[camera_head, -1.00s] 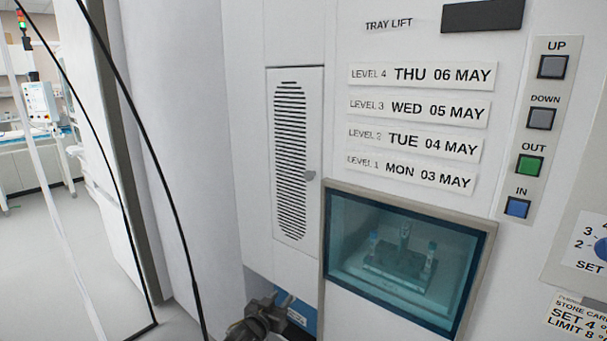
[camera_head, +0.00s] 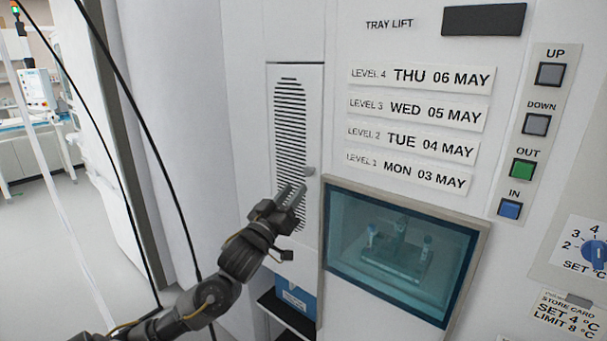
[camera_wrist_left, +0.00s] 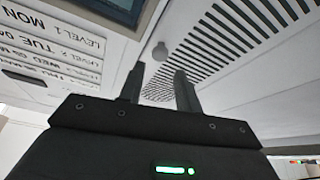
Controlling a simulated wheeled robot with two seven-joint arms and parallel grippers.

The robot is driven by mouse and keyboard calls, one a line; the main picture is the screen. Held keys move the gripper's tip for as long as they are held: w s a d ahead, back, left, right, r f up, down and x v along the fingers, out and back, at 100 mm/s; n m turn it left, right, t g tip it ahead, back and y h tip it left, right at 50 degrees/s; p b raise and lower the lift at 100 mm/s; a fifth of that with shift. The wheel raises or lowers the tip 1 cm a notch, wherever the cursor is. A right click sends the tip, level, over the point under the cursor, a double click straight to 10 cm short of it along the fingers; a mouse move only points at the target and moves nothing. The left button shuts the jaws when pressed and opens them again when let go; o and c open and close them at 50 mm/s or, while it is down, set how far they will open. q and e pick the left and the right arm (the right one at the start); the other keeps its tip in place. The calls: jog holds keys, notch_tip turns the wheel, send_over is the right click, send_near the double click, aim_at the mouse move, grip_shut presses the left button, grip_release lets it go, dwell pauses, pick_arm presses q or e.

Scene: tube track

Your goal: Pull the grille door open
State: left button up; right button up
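The grille door (camera_head: 295,85) is a narrow white panel with dark horizontal slots, and it looks shut. Its small round grey knob (camera_head: 310,171) sits on the right edge. My left gripper (camera_head: 296,188) is just below and left of the knob, in front of the door's lower part. In the left wrist view the gripper (camera_wrist_left: 160,72) has its two fingers apart with nothing between them. The knob (camera_wrist_left: 160,50) shows just beyond the fingertips, roughly centred between them, and the grille slots (camera_wrist_left: 235,40) lie to its right. My right gripper is not in view.
A tray lift window (camera_head: 400,250) with a rack of tubes behind it is right of the door. Level labels (camera_head: 420,110) and a button strip (camera_head: 537,120) are above and right. A blue box (camera_head: 298,298) stands on a shelf below. Black cables hang at left.

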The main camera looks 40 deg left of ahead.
aim_at(307, 174)
pick_arm(q)
jog(key=p+x, duration=0.1)
jog(key=x, duration=0.5)
jog(key=shift+p, duration=0.3)
jog(key=shift+c, duration=0.2)
grip_shut()
